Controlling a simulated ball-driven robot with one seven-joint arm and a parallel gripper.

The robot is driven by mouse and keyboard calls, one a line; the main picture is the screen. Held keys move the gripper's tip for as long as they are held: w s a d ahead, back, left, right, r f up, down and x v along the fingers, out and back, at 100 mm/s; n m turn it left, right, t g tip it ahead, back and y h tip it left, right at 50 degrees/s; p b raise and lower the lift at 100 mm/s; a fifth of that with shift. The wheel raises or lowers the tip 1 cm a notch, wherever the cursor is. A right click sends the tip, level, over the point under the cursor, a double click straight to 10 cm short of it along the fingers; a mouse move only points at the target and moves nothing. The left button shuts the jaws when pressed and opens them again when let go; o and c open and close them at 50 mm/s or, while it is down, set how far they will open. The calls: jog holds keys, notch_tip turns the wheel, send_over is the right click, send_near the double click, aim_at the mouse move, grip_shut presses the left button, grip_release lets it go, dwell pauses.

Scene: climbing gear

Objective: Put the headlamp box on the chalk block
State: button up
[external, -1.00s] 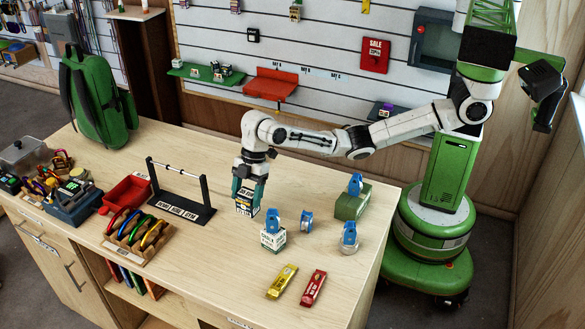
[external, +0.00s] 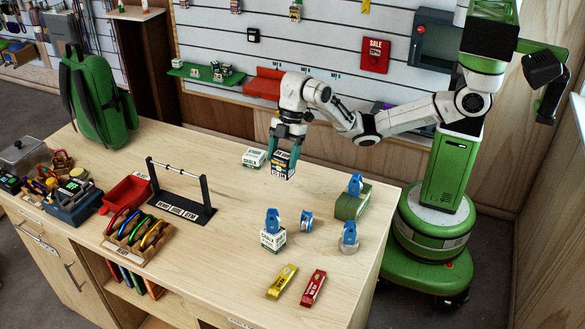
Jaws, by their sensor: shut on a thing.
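My gripper (external: 285,147) is shut on a dark box with a white and yellow label, which looks like the headlamp box (external: 283,165). The box is upright below the fingers, near the back of the counter. A low white block with green print (external: 252,158), likely the chalk block, sits on the counter just left of the held box. The two look close in the picture, and the held box is not on top of the block. I cannot tell whether its bottom touches the counter.
A white box with green print (external: 273,241) carries a blue device. A blue spool (external: 307,220), a green block (external: 351,206), and yellow (external: 282,281) and red (external: 313,287) packets lie right and front. A black stand (external: 181,204) is left. The counter's middle is clear.

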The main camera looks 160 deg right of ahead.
jog(key=s+d+r+m+h+p, duration=0.1)
jog(key=s+d+m+p, duration=0.2)
jog(key=s, duration=0.5)
jog(key=s+d+r+m+g+h+p, duration=0.1)
jog(key=s+d+r+m+p, duration=0.15)
jog(key=s, duration=0.55)
jog(key=s+d+r+m+h+p, duration=0.1)
jog(key=s+d+m+p, duration=0.2)
jog(key=s, duration=0.4)
jog(key=b, duration=0.4)
send_over(254, 153)
notch_tip(254, 153, down, 10)
jog(key=shift+w+f+n+p, duration=0.15)
jog(key=shift+f+n+p, duration=0.4)
jog(key=shift+f, duration=0.95)
jog(key=o, duration=1.1)
jog(key=shift+f, duration=0.15)
